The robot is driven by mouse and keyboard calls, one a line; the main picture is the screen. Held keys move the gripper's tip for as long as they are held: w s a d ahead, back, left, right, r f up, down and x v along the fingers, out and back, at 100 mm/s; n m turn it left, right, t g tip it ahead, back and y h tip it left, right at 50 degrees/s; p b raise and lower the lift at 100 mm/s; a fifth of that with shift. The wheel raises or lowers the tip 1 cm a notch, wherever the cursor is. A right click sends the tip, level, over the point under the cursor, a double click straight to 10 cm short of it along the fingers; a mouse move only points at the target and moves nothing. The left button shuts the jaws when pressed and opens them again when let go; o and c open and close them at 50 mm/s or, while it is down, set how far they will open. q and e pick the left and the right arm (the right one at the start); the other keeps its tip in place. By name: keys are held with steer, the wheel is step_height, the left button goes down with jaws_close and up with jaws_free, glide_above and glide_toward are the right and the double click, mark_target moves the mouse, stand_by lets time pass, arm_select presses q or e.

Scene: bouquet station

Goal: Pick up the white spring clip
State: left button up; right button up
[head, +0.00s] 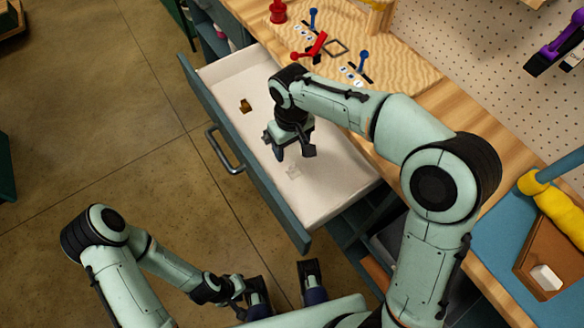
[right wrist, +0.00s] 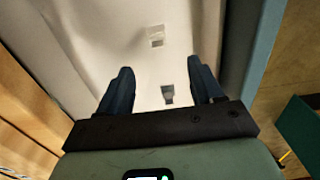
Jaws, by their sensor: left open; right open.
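The white spring clip (head: 294,171) lies on the pale floor of the open drawer (head: 334,196), with little contrast against it. In the right wrist view a white clip-like shape (right wrist: 155,36) lies beyond the fingertips. My right gripper (head: 290,149) is open and empty, pointing down over the drawer beside the clip, which shows just below it in the head view. Its two fingers also show in the right wrist view (right wrist: 160,68). My left gripper (head: 284,278) is open and empty, outside the drawer near its front.
A brass-coloured piece (head: 245,106) lies further up-left in the drawer. A small dark piece (right wrist: 167,94) shows between the fingers in the right wrist view; I cannot tell whether it is the brass one. The drawer walls surround the clip. The wooden workbench (head: 408,60) adjoins the drawer.

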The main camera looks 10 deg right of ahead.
glide_above(294, 167)
steer(key=f, duration=0.5)
steer(key=shift+a+b, duration=0.3)
steer(key=shift+b, duration=0.1)
steer(key=f, duration=0.4)
steer(key=f+b, duration=0.1)
steer(key=f, duration=0.1)
steer(key=shift+d+f, duration=0.2)
steer(key=shift+d, duration=0.05)
steer(key=c, duration=1.1)
